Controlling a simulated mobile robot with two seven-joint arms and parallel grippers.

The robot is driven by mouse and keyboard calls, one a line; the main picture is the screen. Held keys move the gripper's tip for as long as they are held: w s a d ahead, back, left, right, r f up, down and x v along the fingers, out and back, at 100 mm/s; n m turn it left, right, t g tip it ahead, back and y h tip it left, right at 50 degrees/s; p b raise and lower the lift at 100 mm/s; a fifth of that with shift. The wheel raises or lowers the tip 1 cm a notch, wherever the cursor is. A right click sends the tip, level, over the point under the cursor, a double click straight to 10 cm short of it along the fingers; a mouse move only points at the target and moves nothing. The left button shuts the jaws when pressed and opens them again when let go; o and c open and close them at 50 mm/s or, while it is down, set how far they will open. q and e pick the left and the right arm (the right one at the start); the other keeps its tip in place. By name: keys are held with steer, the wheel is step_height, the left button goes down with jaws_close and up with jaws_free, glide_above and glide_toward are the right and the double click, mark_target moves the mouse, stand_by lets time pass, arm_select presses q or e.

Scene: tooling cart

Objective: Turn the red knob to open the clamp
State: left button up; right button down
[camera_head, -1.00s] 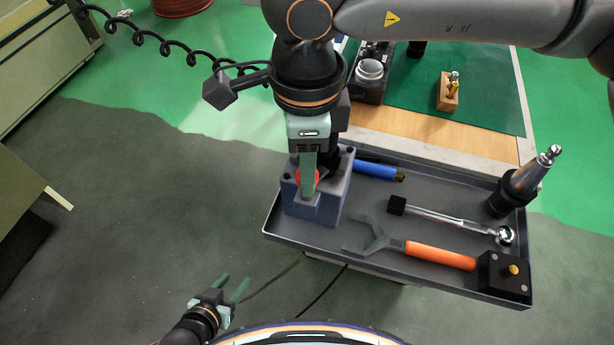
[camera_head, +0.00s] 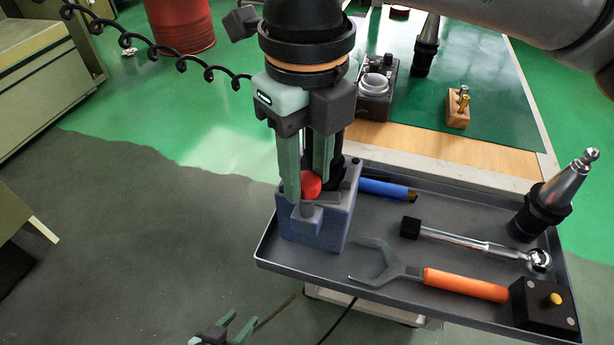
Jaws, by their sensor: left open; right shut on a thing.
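The red knob (camera_head: 311,186) sits on the blue-grey clamp block (camera_head: 338,232) at the left end of the tray. My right gripper (camera_head: 306,188) reaches down from above, with its green fingers on either side of the knob, shut on it. The fingers hide part of the knob. A grey lever-like piece shows at the front of the clamp below the knob; I cannot tell how far the clamp is open. My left gripper (camera_head: 229,328) is open and empty at the bottom edge, left of the tray and well apart from the clamp.
The grey tray (camera_head: 290,262) also holds an orange-handled wrench (camera_head: 465,284), a ratchet (camera_head: 470,241), a blue-handled tool (camera_head: 386,188), a tool holder (camera_head: 548,200) and a black box with a yellow button (camera_head: 542,306). A green-matted bench (camera_head: 480,80) stands behind.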

mark_target(307, 179)
steer(key=shift+m+b, duration=0.35)
steer(key=shift+m, duration=0.45)
steer(key=c, duration=0.5)
jaws_free()
step_height(307, 179, up, 13)
steer(key=shift+f+p, duration=0.2)
steer(key=shift+p, duration=1.05)
